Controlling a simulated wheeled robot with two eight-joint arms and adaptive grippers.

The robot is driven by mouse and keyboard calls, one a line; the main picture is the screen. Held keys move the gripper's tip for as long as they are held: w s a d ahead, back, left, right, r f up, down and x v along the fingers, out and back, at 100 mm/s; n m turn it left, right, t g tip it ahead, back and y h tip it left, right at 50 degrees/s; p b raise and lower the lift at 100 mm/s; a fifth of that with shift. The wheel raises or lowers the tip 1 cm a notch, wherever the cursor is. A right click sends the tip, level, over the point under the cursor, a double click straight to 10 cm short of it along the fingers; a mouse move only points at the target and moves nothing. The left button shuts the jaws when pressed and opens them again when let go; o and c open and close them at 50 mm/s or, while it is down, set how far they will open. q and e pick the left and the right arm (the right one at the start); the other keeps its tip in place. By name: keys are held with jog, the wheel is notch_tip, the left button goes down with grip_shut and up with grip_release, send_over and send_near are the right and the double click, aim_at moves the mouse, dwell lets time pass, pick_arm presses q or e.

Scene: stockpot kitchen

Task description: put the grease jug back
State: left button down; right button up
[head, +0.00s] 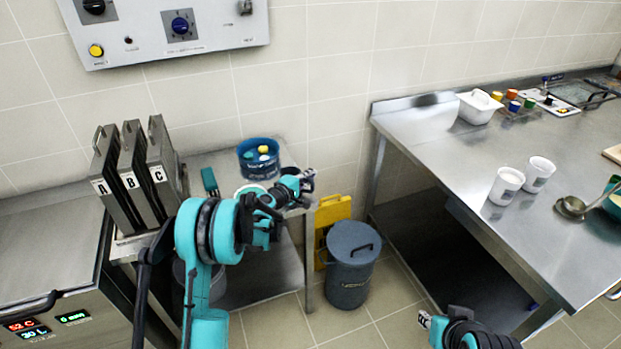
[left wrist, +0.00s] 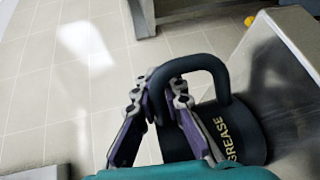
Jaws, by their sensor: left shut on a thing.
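The grease jug (left wrist: 205,128) is dark grey with yellow GREASE lettering and an arched handle. It shows in the left wrist view, beside a steel surface. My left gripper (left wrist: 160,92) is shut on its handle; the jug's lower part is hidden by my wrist. In the head view my left gripper (head: 304,183) is over the right edge of the small steel table (head: 282,268), and I cannot make out the jug there behind my arm. My right gripper (head: 425,320) is low in the head view, away from the jug; its fingers are too small to read.
A blue tub (head: 258,160) stands at the back of the small table, near lettered upright holders (head: 130,180). A grey lidded bin (head: 351,265) and a yellow board (head: 333,217) stand on the floor. White cups (head: 506,186) stand on the right-hand table.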

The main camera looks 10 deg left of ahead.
pick_arm(q)
jog(key=c, duration=1.6)
grip_release()
jog(key=shift+r, duration=0.1)
